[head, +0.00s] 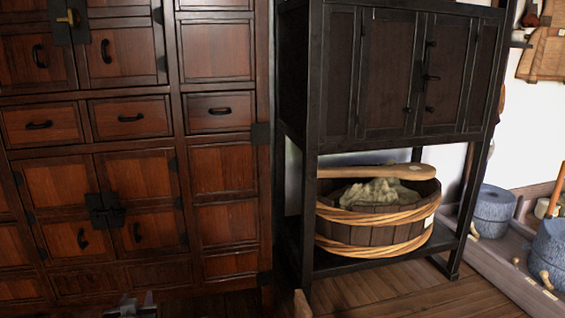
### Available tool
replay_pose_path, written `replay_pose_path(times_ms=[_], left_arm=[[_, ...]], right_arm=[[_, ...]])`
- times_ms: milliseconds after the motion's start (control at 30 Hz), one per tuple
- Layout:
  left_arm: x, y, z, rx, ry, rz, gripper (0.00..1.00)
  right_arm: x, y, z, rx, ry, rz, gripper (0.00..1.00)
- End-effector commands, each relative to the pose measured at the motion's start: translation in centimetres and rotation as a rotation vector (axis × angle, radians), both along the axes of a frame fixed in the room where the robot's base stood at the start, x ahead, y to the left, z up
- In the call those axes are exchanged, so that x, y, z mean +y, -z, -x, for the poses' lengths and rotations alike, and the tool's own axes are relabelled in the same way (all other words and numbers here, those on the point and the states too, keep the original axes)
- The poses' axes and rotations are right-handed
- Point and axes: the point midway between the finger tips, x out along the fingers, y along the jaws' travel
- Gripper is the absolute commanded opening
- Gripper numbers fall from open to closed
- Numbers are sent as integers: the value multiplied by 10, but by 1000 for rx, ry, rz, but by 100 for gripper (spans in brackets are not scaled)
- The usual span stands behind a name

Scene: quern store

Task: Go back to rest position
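My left gripper (134,304) shows only in part at the bottom edge of the head view, low in front of the red-brown wooden cabinet (222,165). Its two dark fingertips stand apart, with nothing visible between them. The rest of it is cut off by the frame. My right gripper is not in view.
A dark cabinet stand (400,75) is at the centre right. Its lower shelf holds a wooden tub (375,228) with a pale cloth and a wooden paddle (365,172). Grey round millstones (490,211) stand at right. Some wooden floor (400,290) is clear in front.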

Motion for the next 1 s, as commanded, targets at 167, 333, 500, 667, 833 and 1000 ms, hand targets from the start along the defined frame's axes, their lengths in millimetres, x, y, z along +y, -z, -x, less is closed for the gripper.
replay_pose_path(times_ms=[167,333,500,667,833,1000], left_arm=[[-64,79,13,156,96,186,40],[-144,169,58,384,183,387,40],[-222,244,133,648,252,551,40],[-285,292,222,899,321,650,40],[-323,314,287,1058,388,683,40],[-333,321,307,1104,400,692,40]], right_arm=[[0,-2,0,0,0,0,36],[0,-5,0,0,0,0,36],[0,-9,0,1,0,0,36],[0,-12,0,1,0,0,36],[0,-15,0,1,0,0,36],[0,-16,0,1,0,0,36]])
